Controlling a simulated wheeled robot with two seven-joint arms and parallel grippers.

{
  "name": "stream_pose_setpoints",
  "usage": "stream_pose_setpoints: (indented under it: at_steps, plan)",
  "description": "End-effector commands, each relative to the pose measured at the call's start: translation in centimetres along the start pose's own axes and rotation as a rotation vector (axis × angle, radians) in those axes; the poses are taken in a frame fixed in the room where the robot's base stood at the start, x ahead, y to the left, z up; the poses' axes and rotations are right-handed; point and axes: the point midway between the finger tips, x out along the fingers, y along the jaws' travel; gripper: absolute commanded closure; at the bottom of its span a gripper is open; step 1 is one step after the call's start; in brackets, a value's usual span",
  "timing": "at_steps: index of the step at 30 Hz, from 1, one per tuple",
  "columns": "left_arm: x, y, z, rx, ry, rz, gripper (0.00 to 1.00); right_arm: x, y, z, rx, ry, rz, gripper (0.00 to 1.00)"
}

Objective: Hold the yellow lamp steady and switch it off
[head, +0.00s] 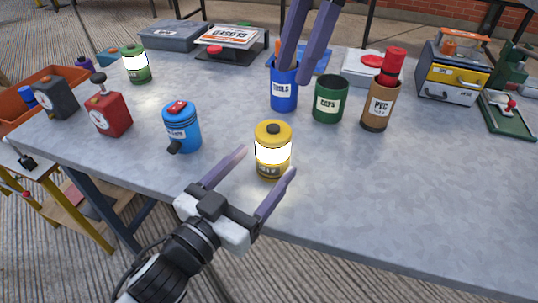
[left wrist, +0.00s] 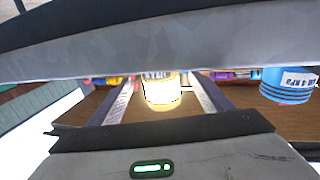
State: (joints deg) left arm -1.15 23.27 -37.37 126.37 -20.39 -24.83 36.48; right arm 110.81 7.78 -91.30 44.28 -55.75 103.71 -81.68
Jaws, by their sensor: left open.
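The yellow lamp (head: 272,134) stands upright near the front edge of the grey table. Its middle band glows white, and a dark button sits on top. My left gripper (head: 267,161) is open at the table's front edge, its fingertips on either side of the lamp. In the left wrist view the glowing lamp (left wrist: 160,92) shows between the two fingers; I cannot tell whether they touch it. My right gripper (head: 298,77) reaches down from the top of the head view, by the blue tools cup. Its two fingers are apart with nothing visible between them.
A blue canister (head: 182,127) stands left of the lamp. The blue tools cup (head: 284,93), a green caps cup (head: 330,99) and a brown PVC cup (head: 378,105) stand behind it. A lit green lamp (head: 136,64) is at far left. The table right of the lamp is clear.

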Motion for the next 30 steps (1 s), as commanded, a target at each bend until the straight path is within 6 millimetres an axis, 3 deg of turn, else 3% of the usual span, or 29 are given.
stream_pose_setpoints:
  at_steps: [3,9,20,30]
  plan:
    - [2.0,0.0,-0.1,0.002,0.002,0.000,0.28,0.0,0.0,0.0,0.000,0.000,0.000,0.69]
    - [4.0,0.0,0.0,0.001,0.000,0.000,0.28,0.0,0.0,0.0,0.000,0.000,0.000,0.69]
    - [4.5,0.0,0.0,0.001,-0.001,0.000,0.28,0.0,0.0,0.0,0.000,0.000,0.000,0.69]
    - [4.5,0.0,0.1,0.001,-0.001,0.000,0.82,0.0,0.0,0.0,0.000,0.000,0.000,0.69]
